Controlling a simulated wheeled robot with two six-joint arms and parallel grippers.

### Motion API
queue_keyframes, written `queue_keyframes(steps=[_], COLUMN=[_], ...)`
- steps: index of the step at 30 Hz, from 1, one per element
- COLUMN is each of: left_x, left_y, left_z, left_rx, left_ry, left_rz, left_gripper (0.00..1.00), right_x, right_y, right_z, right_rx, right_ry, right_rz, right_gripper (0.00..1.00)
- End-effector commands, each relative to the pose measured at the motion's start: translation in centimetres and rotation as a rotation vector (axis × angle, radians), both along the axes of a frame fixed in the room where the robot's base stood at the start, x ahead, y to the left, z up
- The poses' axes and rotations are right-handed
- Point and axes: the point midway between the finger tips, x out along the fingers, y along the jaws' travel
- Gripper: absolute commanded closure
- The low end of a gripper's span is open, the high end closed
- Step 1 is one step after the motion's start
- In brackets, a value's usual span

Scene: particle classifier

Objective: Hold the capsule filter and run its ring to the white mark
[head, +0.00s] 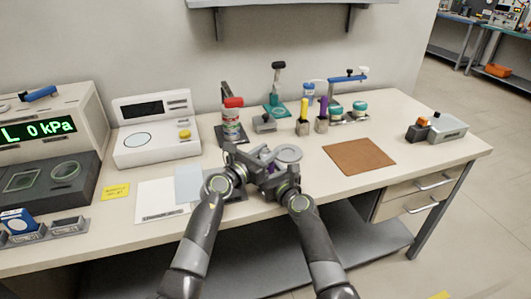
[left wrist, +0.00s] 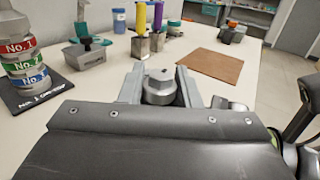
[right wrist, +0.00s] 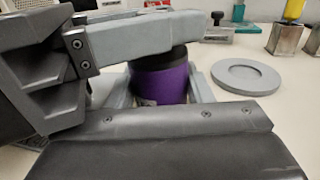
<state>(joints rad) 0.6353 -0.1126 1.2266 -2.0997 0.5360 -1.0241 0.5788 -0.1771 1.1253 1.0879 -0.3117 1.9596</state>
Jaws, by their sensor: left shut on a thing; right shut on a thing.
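The capsule filter stands between my two grippers near the front middle of the bench. In the right wrist view its purple band (right wrist: 165,82) and dark top (right wrist: 178,55) show, and in the head view only a bit of purple (head: 266,156) shows. My right gripper (head: 270,174) is shut on the purple part, low down. My left gripper (head: 259,160) is shut on the upper part, its grey finger crossing above the band. In the left wrist view a grey faceted cap (left wrist: 160,87) sits between the fingers. I cannot make out the white mark.
A round grey disc (head: 289,153) lies just behind the grippers. A stack of numbered tins (head: 232,125) stands behind left, with purple (head: 323,107) and yellow (head: 304,110) tubes in metal holders further back. A brown mat (head: 358,157) lies bare to the right.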

Motion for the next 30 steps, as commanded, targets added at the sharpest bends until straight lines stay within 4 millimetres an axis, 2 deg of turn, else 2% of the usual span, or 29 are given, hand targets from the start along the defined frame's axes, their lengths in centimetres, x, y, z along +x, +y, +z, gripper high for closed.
queue_keyframes(steps=[7, 18, 30], left_x=[0.14, 0.22, 0.29], left_y=[0.08, 0.10, 0.06], left_z=[-0.19, -0.20, -0.27], left_rx=[0.005, 0.005, 0.006], left_ry=[0.006, 0.008, 0.008], left_rz=[-0.081, -0.338, -0.536], left_gripper=[0.93, 0.93, 0.93], right_x=[0.00, -0.02, -0.05], right_y=[0.00, 0.08, 0.17], right_z=[0.01, 0.05, 0.08], right_rx=[-0.002, -0.001, -0.001], right_ry=[-0.001, -0.002, -0.002], right_rz=[0.000, 0.002, 0.004], right_gripper=[0.99, 0.99, 0.99])
